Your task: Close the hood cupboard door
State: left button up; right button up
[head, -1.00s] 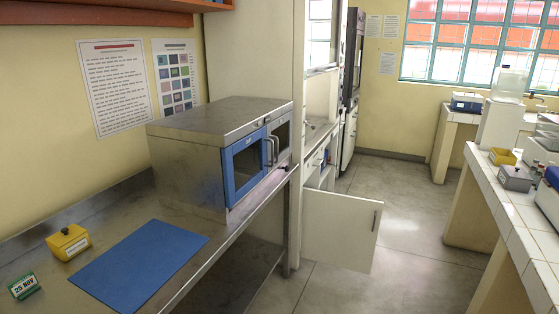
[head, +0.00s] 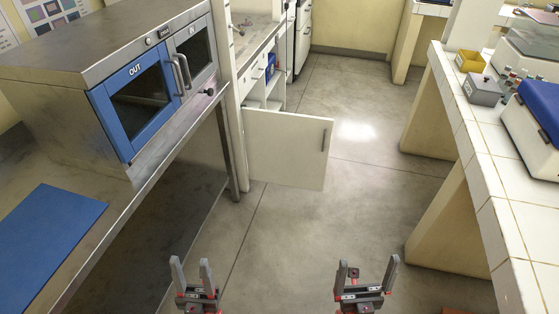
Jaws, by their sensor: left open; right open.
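The hood cupboard door (head: 286,150) is a white panel with a dark vertical handle (head: 324,138) near its right edge. It stands open, swung out into the aisle from the white hood cupboard (head: 262,92), whose inside shelves show behind it. My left gripper (head: 191,270) is open and empty at the bottom of the view, below and left of the door. My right gripper (head: 367,270) is open and empty at the bottom, below and right of the door. Both are well apart from the door.
A steel incubator (head: 80,50) with a blue OUT door (head: 135,98) sits on the steel bench at left, beside a blue mat (head: 45,240). A white tiled counter (head: 470,140) runs along the right. The grey floor (head: 300,235) between them is clear.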

aim_at(291, 149)
jog(key=i+l, duration=0.15)
jog(key=i, duration=0.8)
jog(key=i+l, duration=0.15)
jog(key=i, duration=0.8)
